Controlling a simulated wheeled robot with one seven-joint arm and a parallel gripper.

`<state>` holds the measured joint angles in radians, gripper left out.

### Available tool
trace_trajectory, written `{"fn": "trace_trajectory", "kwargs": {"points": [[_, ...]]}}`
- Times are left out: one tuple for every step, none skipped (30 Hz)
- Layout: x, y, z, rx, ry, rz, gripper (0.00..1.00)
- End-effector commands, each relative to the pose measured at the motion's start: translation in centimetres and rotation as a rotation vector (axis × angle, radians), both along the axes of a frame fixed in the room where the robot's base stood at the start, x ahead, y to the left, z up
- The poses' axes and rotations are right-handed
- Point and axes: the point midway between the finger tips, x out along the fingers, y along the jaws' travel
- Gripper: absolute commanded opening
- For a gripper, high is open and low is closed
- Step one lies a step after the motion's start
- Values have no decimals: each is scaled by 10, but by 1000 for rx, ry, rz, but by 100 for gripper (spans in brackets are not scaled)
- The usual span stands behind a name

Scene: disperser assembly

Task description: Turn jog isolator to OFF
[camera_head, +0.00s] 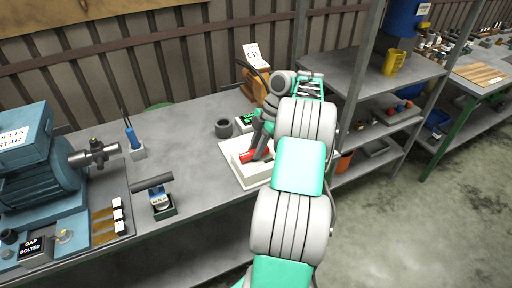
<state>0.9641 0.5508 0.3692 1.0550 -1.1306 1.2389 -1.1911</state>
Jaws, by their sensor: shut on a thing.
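The jog isolator appears to be the cream box (240,168) with a red handle (249,156), on the grey bench near the middle of the view. My gripper (262,149) reaches down to the handle from above and is shut on it. The red handle lies roughly level across the box top and sticks out to the left of the fingers. The fingers and wrist hide its right part. Any ON or OFF marking is hidden or too small to read.
A black ring (223,129) and a small green display (246,121) stand close behind the isolator. An orange unit with a "CW" card (253,55) is at the back. A blue motor (35,160) fills the left. Bare bench (195,175) lies left of the isolator.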

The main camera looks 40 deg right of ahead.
Motion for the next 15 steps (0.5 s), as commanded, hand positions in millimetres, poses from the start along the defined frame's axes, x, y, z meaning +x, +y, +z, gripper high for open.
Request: {"fn": "trace_trajectory", "kwargs": {"points": [[0,0,0,0,-1,6,0],[0,0,0,0,-2,7,0],[0,0,0,0,-1,7,0],[0,0,0,0,-1,7,0],[0,0,0,-1,-2,8,0],[0,0,0,0,-2,7,0],[0,0,0,-1,-2,8,0],[0,0,0,0,-2,7,0],[0,0,0,0,-2,7,0],[0,0,0,0,-2,7,0],[0,0,0,0,-2,7,25],[0,0,0,0,-2,7,28],[0,0,0,0,-2,7,31],[0,0,0,0,-2,7,33],[0,0,0,0,-1,6,37]]}}
